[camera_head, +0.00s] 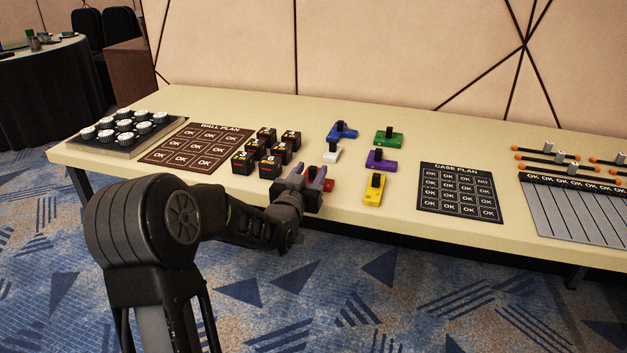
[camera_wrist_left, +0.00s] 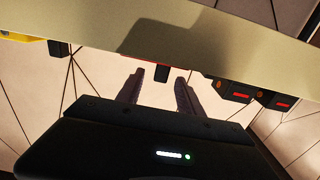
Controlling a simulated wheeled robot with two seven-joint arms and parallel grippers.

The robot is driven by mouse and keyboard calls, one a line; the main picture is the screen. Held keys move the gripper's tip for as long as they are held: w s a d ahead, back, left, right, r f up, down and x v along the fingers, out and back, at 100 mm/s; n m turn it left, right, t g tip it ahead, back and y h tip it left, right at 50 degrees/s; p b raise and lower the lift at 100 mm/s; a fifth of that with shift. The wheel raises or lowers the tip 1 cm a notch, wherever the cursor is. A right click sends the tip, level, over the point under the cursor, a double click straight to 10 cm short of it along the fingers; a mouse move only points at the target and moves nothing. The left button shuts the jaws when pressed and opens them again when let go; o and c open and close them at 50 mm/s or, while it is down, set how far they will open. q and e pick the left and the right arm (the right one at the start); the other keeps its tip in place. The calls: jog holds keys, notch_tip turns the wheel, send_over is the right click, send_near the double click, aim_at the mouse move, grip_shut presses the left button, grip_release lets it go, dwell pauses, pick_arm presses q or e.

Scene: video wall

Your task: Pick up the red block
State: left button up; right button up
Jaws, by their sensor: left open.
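The red block (camera_head: 328,185) lies near the table's front edge, partly hidden by my left gripper (camera_head: 317,173) in the head view. My left gripper is open, with its two fingers apart just in front of the block. In the left wrist view, which is upside down, the fingers of my left gripper (camera_wrist_left: 160,77) point toward the block. The block's dark upright handle (camera_wrist_left: 162,74) shows between them, with a thin strip of red at its base. I cannot tell whether the fingers touch it. My right gripper is out of view.
Black cubes (camera_head: 243,163) stand close left of the gripper. A yellow block (camera_head: 374,192), a purple block (camera_head: 380,161), a white block (camera_head: 332,152), a blue block (camera_head: 343,132) and a green block (camera_head: 388,138) stand to the right and behind. The case plan board (camera_head: 459,208) lies farther right.

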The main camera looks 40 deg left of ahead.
pick_arm(q)
grip_shut()
dwell(0.5)
dwell(1.0)
